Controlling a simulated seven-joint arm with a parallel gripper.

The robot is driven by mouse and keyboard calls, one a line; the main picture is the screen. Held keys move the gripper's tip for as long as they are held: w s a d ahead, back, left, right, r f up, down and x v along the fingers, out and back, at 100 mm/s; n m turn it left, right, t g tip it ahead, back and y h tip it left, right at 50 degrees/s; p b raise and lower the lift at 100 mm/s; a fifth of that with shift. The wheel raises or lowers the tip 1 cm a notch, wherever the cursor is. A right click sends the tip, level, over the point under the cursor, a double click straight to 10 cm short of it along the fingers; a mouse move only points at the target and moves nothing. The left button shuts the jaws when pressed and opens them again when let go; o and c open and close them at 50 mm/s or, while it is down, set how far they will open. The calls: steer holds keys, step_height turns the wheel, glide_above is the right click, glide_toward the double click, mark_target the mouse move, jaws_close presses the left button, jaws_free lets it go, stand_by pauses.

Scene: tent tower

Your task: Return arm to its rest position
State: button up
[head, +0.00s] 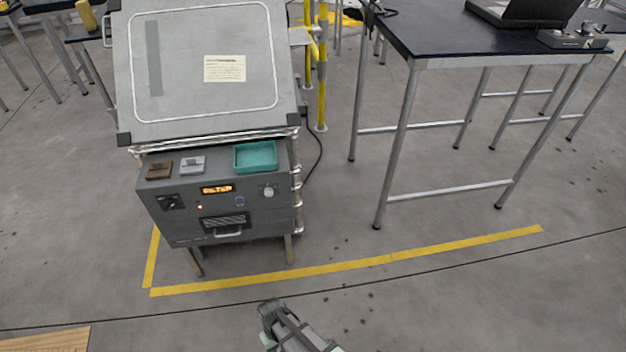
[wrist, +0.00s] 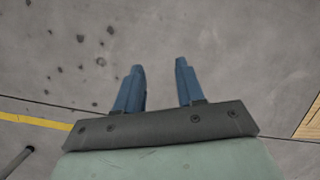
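My gripper shows in the wrist view (wrist: 160,82) with its two blue fingers apart and nothing between them. Only bare grey floor lies beyond the fingertips. In the head view part of my arm (head: 295,328) shows at the bottom middle, low over the floor and in front of the yellow floor line. The fingers cannot be made out in the head view.
A grey control cabinet (head: 225,221) with a teal tray (head: 255,157) and two small blocks on it stands at left. A dark table (head: 440,45) stands at right. Yellow tape (head: 330,268) marks the floor. Open floor surrounds my arm.

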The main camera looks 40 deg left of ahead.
steer(key=w+d+r+m+g+h, duration=0.15)
steer(key=w+d, duration=0.35)
steer(key=d, duration=0.7)
steer(key=w+d+r+m, duration=0.2)
steer(key=w+d+m, duration=0.15)
steer(key=d, duration=0.85)
steer(key=d+m+g+y, duration=0.3)
steer(key=d+m, duration=0.5)
steer(key=d, duration=1.3)
steer(key=shift+s+f+m+y, duration=0.15)
steer(key=shift+s+m+y, duration=0.15)
steer(key=shift+y, duration=0.25)
steer(key=shift+d, duration=0.1)
steer(key=shift+c, duration=0.2)
